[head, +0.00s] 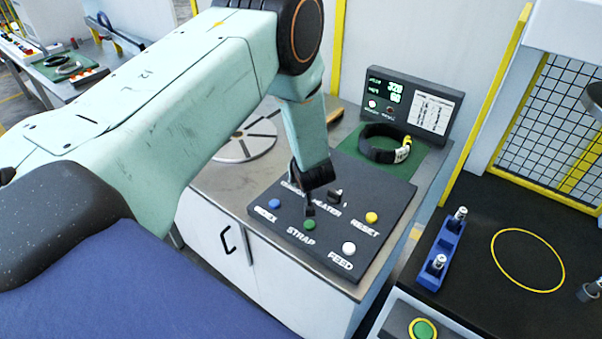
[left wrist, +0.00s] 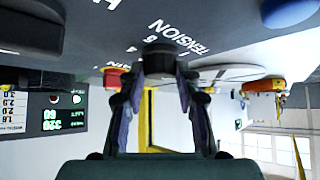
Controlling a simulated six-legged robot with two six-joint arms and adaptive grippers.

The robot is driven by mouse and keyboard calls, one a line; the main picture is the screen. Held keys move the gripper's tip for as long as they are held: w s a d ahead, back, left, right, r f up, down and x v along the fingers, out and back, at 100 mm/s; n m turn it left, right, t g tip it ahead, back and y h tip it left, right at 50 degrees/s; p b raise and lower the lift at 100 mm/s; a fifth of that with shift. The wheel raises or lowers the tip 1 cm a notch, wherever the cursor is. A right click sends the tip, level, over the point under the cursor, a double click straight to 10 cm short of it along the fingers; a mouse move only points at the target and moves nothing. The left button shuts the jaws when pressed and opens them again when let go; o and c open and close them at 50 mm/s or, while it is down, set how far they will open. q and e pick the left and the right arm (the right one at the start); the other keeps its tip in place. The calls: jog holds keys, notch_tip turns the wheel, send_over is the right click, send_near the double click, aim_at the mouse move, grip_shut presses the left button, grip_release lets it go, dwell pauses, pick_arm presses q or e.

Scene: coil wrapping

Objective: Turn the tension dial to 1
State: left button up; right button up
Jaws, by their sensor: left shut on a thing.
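My left gripper (head: 309,208) points down over the dark control panel (head: 372,198), behind the green STRAP button (head: 309,225). In the left wrist view, its fingers (left wrist: 158,76) are shut on the dark tension dial (left wrist: 158,48). The TENSION label and a few scale numbers show beside the dial, at the top of that view. The dial's pointer cannot be made out, so its setting is unclear. In the head view the gripper hides the dial. My right gripper is not in view.
Blue (head: 274,204), yellow (head: 371,217) and white (head: 349,248) buttons and the heater switch (head: 336,196) surround the gripper. Behind the panel are a dark coil (head: 378,152) on a green mat and a display box (head: 411,103). A round turntable (head: 244,146) stands left.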

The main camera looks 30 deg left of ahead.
pick_arm(q)
jog(key=shift+w+a+r, duration=0.15)
jog(key=shift+w+r, duration=0.15)
jog(key=shift+r, duration=0.05)
jog(key=o, duration=1.1)
jog(key=shift+s+f, duration=0.1)
jog(key=shift+f, duration=0.15)
jog(key=shift+o, duration=0.2)
jog(key=shift+s, duration=0.15)
jog(key=shift+s+d+r, duration=0.15)
jog(key=shift+d+r, duration=0.05)
jog(key=shift+d, duration=0.05)
jog(key=v, duration=1.1)
jog(key=shift+r, duration=0.15)
